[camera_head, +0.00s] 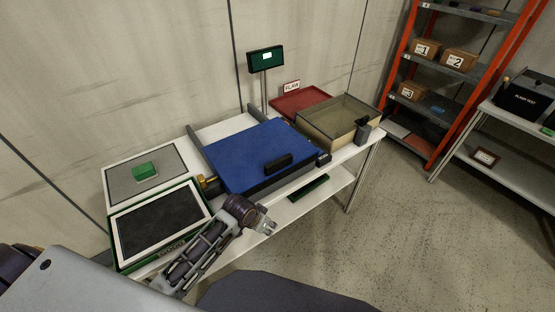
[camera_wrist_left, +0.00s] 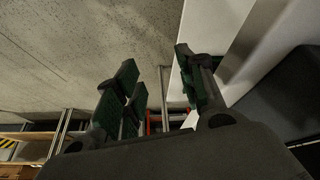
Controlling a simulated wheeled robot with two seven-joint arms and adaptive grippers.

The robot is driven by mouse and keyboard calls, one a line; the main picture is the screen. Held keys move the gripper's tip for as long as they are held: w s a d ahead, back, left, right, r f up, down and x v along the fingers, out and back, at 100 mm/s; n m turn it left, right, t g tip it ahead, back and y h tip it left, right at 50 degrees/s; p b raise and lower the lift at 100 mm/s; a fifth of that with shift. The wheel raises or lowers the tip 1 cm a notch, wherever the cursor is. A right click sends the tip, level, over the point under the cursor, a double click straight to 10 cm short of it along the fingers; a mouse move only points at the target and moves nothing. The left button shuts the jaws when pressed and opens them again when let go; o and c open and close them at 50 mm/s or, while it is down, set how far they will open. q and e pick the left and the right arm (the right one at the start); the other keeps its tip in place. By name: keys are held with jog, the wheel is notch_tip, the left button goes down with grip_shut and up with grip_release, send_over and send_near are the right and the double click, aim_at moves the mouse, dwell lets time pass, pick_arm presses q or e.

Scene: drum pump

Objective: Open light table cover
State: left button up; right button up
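The blue cover (camera_head: 255,155) lies flat and closed over a unit in the middle of the white table, with a black handle (camera_head: 278,164) near its front edge. My left gripper (camera_head: 266,225) is in front of the table's near edge, below and nearer than the handle, apart from it. In the left wrist view, the fingers of my left gripper (camera_wrist_left: 160,88) are spread with nothing between them. The cover's handle cannot be made out in that view. What lies under the cover is hidden. My right gripper is in neither view.
A green-framed dark panel (camera_head: 160,222) and a grey mat (camera_head: 122,180) with a green block (camera_head: 145,171) are at left. A clear-topped beige box (camera_head: 337,121) and red tray (camera_head: 299,101) are at right. A green display (camera_head: 266,59) stands behind. Floor in front is open.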

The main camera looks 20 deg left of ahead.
pick_arm(q)
jog(key=w+d+r+m+h, duration=0.15)
jog(key=w+r, duration=0.25)
jog(key=r, duration=0.4)
jog(key=w+d+r+m, duration=0.1)
jog(key=w+r+m, duration=0.1)
jog(key=w+r, duration=0.35)
jog(key=p, duration=0.1)
send_near(277, 161)
notch_tip(277, 161, up, 4)
jog(key=shift+s+a+g+y, duration=0.1)
jog(key=shift+s+g+y, duration=0.15)
jog(key=shift+g+y, duration=0.15)
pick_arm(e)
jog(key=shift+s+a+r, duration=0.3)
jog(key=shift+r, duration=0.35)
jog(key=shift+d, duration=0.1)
pick_arm(q)
jog(key=shift+f, duration=0.15)
jog(key=p+x, duration=0.1)
jog(key=x, duration=1.1)
jog(key=shift+w+f, duration=0.1)
jog(key=shift+w, duration=0.1)
jog(key=shift+w+d+f, duration=0.15)
jog(key=shift+d+f, duration=0.1)
jog(key=shift+f, duration=0.35)
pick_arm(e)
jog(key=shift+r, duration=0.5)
